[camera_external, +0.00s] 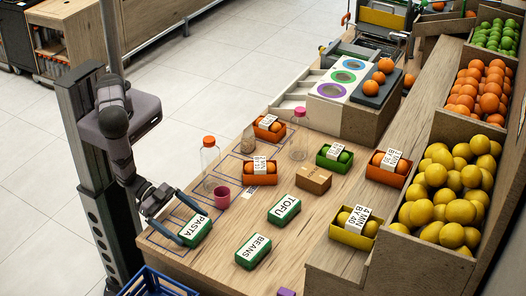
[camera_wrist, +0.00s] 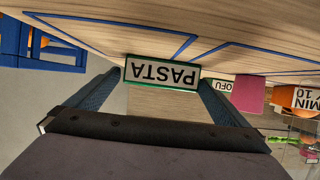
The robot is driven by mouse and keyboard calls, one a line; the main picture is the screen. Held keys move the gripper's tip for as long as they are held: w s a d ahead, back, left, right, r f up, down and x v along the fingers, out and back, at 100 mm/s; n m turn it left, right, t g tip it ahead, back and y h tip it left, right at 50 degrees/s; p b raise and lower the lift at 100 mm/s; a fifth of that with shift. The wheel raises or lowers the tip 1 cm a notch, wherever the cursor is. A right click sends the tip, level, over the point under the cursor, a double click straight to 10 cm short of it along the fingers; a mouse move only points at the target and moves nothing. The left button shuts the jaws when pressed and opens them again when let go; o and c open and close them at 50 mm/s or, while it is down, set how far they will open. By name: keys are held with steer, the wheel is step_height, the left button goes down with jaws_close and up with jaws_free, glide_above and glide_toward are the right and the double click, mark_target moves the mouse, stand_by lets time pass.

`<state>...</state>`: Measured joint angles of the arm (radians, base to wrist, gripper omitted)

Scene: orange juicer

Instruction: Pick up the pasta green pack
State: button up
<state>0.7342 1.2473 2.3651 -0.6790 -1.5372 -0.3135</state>
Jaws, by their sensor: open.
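The pasta green pack (camera_external: 195,231) is a green box with a white label reading PASTA, lying near the table's front left edge. In the wrist view the pack (camera_wrist: 162,73) shows upside down at the far end of the two fingers. My gripper (camera_external: 181,228) is low over the table at the pack, with its fingers (camera_wrist: 162,88) apart on either side of it. Whether either finger touches the pack I cannot tell.
Beside the pack stand a magenta cup (camera_external: 222,197) and a clear orange-capped bottle (camera_external: 210,163). The tofu pack (camera_external: 284,209) and beans pack (camera_external: 253,251) lie to the right. A blue crate (camera_external: 155,284) is at the bottom left. Fruit bins line the right side.

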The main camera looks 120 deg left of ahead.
mark_target(203, 236)
steer(key=shift+b+x, duration=0.35)
steer(key=shift+x, duration=1.35)
steer(key=shift+s+a+f, duration=0.1)
steer(key=shift+c, duration=0.6)
steer(key=c, duration=0.9)
steer(key=shift+r+b, duration=0.6)
steer(key=shift+r, duration=4.4)
